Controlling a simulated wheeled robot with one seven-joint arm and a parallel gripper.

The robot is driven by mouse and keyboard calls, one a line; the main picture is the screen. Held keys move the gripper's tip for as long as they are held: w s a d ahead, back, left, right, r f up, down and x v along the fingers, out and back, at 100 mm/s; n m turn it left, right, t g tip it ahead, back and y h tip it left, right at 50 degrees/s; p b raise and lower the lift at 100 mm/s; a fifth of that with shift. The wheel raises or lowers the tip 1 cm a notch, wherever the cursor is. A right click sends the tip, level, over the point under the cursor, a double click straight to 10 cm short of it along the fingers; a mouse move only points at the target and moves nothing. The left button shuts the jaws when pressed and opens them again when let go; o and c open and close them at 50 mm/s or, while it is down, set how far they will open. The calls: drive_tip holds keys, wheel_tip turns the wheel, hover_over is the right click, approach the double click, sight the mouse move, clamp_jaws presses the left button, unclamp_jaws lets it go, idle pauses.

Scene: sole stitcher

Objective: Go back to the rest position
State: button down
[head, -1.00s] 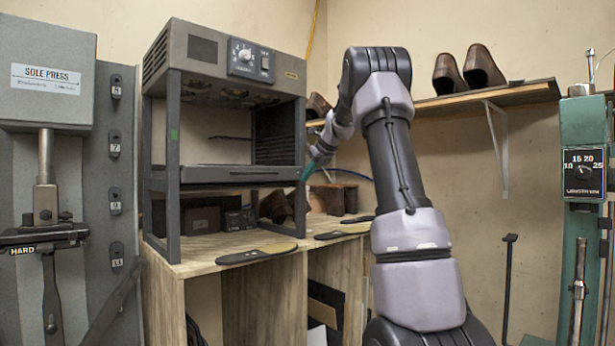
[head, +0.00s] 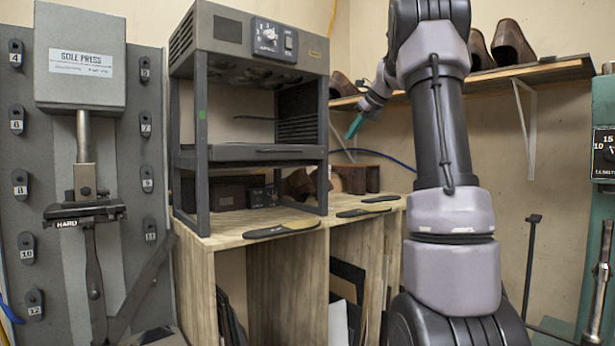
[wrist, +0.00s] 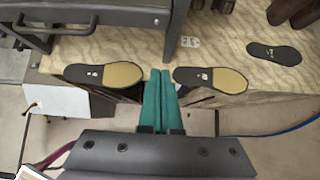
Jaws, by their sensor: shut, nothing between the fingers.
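My gripper (head: 355,126) shows small in the head view, to the right of the grey heater rack and above the wooden bench, with teal fingers pointing down and left. In the wrist view its two teal fingers (wrist: 164,100) lie side by side, shut and empty. They appear over the bench edge, between two soles. My arm rises large in front of the wall in the head view and hides part of the shelf.
The heater rack (head: 257,154) stands on the wooden bench (head: 235,235). Soles (head: 282,229) lie near its front edge. The sole press (head: 80,60) is at the left, a green machine (head: 602,200) at the right. A shelf (head: 540,72) holds brown shoes (head: 512,42).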

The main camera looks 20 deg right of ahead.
drive_tip(key=s+a+n, duration=0.7)
drive_tip(key=s+a, duration=0.2)
drive_tip(key=s, duration=0.1)
drive_tip(key=s+a+f+n, duration=0.3)
drive_tip(key=s+f+n, duration=0.2)
drive_tip(key=s+n, duration=0.2)
drive_tip(key=s+a+f+n, duration=0.4)
drive_tip(key=s+n, duration=0.3)
drive_tip(key=s, duration=0.3)
drive_tip(key=s+a+f+n+g+h, duration=0.1)
drive_tip(key=s+a+f+n, duration=0.3)
drive_tip(key=s+f+n, duration=0.2)
drive_tip(key=shift+s+a+f+n, duration=0.15)
drive_tip(key=shift+s+f+n, duration=0.3)
drive_tip(key=shift+s, duration=0.7)
drive_tip(key=shift+r, duration=0.1)
